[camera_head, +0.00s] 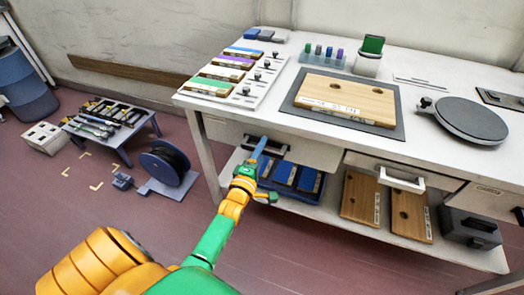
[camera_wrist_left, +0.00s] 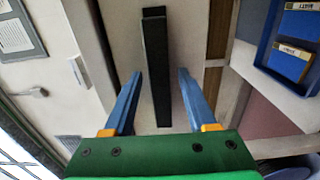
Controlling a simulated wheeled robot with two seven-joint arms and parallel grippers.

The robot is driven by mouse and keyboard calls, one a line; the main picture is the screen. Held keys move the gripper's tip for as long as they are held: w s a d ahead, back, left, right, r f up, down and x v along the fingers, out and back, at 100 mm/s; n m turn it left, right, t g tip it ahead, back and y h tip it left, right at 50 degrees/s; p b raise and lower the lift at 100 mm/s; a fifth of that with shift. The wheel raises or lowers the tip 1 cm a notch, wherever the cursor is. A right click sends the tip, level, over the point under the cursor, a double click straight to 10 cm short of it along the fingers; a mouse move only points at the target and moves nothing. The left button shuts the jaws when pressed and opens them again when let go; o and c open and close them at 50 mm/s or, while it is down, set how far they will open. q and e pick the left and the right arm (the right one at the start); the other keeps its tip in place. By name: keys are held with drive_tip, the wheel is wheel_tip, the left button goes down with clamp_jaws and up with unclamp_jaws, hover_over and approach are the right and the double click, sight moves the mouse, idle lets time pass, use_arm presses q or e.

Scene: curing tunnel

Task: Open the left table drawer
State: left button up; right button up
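The left table drawer (camera_head: 226,131) has a pale front under the left part of the white table. Its dark bar handle (camera_head: 281,147) shows in the head view, partly hidden by my gripper. In the left wrist view the black handle (camera_wrist_left: 156,70) runs up the picture between my blue fingers. My left gripper (camera_head: 262,145) is at the handle, with its fingers apart in the left wrist view (camera_wrist_left: 160,85). A gap shows on each side of the bar, and I cannot tell whether either finger touches it. My right gripper is not in view.
A middle drawer with a white handle (camera_head: 402,178) is further right. The lower shelf holds a blue tray (camera_wrist_left: 262,52) and wooden boards (camera_head: 359,197). The tabletop holds a grey mat (camera_head: 392,132) and a turntable (camera_head: 470,119). A cable reel (camera_head: 164,165) stands on the floor left.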

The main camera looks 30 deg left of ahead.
use_arm(q)
clamp_jaws()
drive_tip(key=shift+r, duration=0.1)
idle(1.2)
